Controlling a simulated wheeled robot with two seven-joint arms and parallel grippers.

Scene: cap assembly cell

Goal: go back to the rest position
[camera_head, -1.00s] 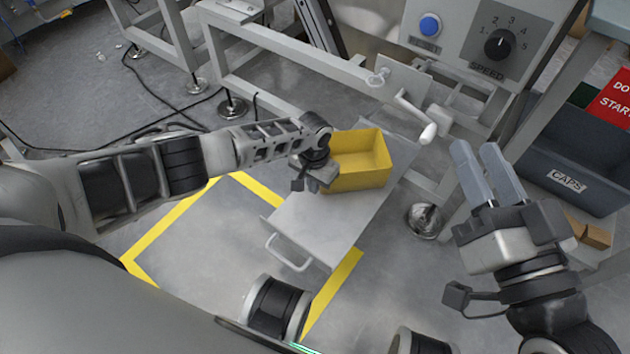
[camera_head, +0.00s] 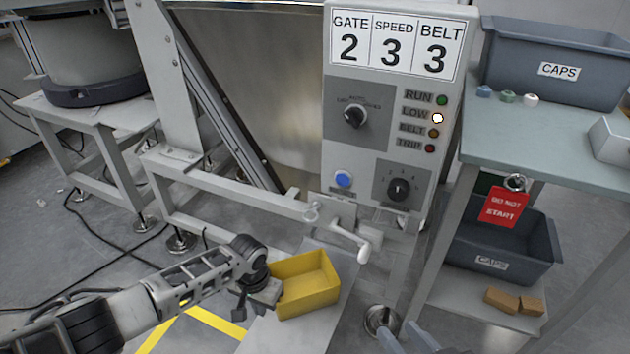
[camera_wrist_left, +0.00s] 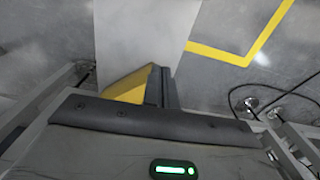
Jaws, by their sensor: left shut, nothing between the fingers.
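My left gripper (camera_head: 264,294) is shut and empty at the near left side of the yellow bin (camera_head: 308,294) in the head view. I cannot tell whether it touches the bin. In the left wrist view its dark fingers (camera_wrist_left: 163,86) are together, with part of the yellow bin (camera_wrist_left: 128,88) just left of them. My right gripper (camera_head: 404,338) shows only its two grey fingertips at the bottom edge of the head view. They stand apart with nothing seen between them; the rest of that arm is out of view.
The bin stands on a grey metal plate (camera_head: 285,338) below a crank handle (camera_head: 352,240). A control panel (camera_head: 385,150) rises behind. At right is a shelf bench (camera_head: 560,140) with CAPS crates (camera_head: 548,62) and a red tag (camera_head: 502,207). Yellow floor lines (camera_head: 215,322) lie in front.

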